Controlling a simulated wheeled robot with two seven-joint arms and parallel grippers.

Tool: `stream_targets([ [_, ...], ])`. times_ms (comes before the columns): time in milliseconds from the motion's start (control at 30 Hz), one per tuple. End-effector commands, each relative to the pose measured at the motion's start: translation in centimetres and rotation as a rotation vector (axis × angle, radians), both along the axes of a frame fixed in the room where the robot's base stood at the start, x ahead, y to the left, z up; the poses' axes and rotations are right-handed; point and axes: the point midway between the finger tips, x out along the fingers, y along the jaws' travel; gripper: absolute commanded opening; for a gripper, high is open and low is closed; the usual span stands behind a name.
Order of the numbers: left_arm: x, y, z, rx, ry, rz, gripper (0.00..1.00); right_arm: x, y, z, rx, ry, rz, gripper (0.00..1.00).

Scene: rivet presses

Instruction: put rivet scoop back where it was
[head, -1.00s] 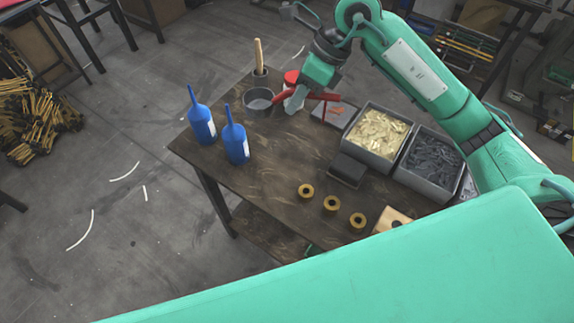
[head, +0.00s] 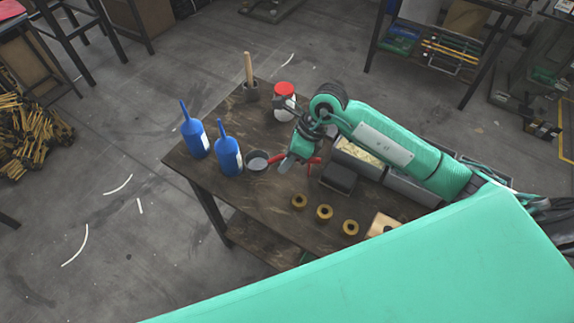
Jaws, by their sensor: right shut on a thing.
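The rivet scoop (head: 257,161) appears as a grey round cup with red handle parts beside it. It shows just right of the nearer blue bottle (head: 228,157). My right gripper (head: 291,160) is shut around the red handle, with red showing on both sides of the jaws. The jaws hide the middle of the handle. I cannot tell how high the cup is above the dark wooden table (head: 262,203). My left gripper is not in view.
Another blue bottle (head: 194,138) stands at the left. A grey holder with a wooden handle (head: 249,73) and a red-lidded jar (head: 284,91) stand behind. A dark block (head: 338,178) and brass rings (head: 324,213) lie in front. My arm partly covers the brass-rivet bin (head: 357,157).

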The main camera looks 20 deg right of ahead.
Motion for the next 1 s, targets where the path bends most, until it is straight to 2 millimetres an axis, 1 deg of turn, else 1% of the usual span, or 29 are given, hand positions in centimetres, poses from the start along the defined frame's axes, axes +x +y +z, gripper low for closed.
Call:
stream_targets([
  [100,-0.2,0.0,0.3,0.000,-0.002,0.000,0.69,-0.1,0.0,-1.9,0.001,0.007,-0.001,0.00],
  [200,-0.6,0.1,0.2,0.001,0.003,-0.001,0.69,0.0,0.0,-3.0,0.001,0.002,-0.001,0.00],
  [300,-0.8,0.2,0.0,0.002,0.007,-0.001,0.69,0.0,0.0,-3.1,0.001,0.000,0.000,0.00],
  [567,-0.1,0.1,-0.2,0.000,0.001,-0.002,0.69,0.0,0.0,-3.4,0.001,0.001,0.000,0.00],
  [600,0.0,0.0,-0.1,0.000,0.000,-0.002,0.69,0.0,0.0,-3.3,0.000,0.001,0.001,0.20],
  [667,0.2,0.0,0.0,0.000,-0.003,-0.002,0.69,0.0,0.0,-3.3,0.000,0.001,0.001,0.31],
  [700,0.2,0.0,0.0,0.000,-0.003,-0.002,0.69,0.0,0.0,-3.3,0.000,0.001,0.001,0.36],
  [1000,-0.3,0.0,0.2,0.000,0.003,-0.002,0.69,0.0,0.0,-3.1,0.001,0.001,0.000,0.36],
])
